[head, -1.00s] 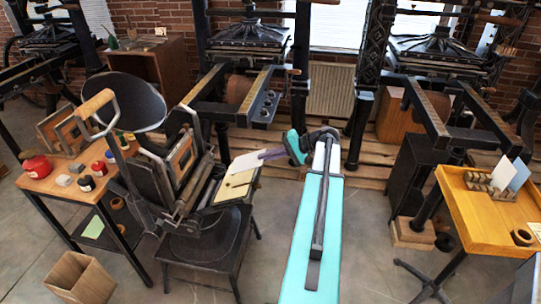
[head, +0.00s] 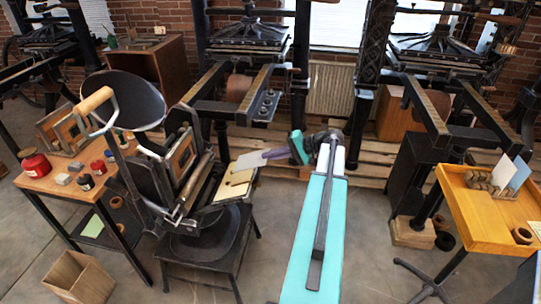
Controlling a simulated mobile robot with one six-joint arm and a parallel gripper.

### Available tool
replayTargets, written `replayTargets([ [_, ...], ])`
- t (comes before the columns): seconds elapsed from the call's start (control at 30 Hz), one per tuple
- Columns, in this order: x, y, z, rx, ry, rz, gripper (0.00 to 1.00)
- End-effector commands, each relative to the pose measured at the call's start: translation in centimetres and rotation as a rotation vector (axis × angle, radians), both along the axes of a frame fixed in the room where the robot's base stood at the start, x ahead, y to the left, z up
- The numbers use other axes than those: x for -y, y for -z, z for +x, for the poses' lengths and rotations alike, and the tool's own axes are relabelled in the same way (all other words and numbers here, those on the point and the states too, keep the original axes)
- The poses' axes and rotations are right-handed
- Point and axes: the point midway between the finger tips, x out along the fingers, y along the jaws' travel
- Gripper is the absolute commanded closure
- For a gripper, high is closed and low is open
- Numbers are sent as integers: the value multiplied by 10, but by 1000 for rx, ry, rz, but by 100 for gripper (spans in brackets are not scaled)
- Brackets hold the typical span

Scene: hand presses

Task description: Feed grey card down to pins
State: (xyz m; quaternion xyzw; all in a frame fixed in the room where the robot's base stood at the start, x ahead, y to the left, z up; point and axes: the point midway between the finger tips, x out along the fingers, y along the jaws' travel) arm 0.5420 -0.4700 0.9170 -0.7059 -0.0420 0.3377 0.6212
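The hand press (head: 160,190) with its round ink disc (head: 124,101) stands on a dark stand at left of centre. Its jaws are open, with a wood-framed part (head: 181,158) facing right. A flat grey card (head: 247,161) is at the tip of my gripper (head: 273,154), which comes from the right with teal and dark parts. The fingers look closed on the card's right edge. The card lies above the upper end of the press's cream board (head: 232,190), apart from the framed part. The pins are too small to make out.
A wooden table (head: 62,186) with a red pot (head: 36,167) and jars stands left of the press. An open wooden box (head: 78,277) is on the floor. A yellow table (head: 490,215) with a card rack stands right. Large presses line the back.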

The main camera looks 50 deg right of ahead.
Motion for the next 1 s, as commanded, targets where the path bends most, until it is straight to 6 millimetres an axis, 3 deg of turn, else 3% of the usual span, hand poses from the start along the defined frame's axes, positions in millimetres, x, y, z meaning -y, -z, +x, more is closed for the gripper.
replayTargets([
  [1.0,-3,61,5,0,-1,0,100],
])
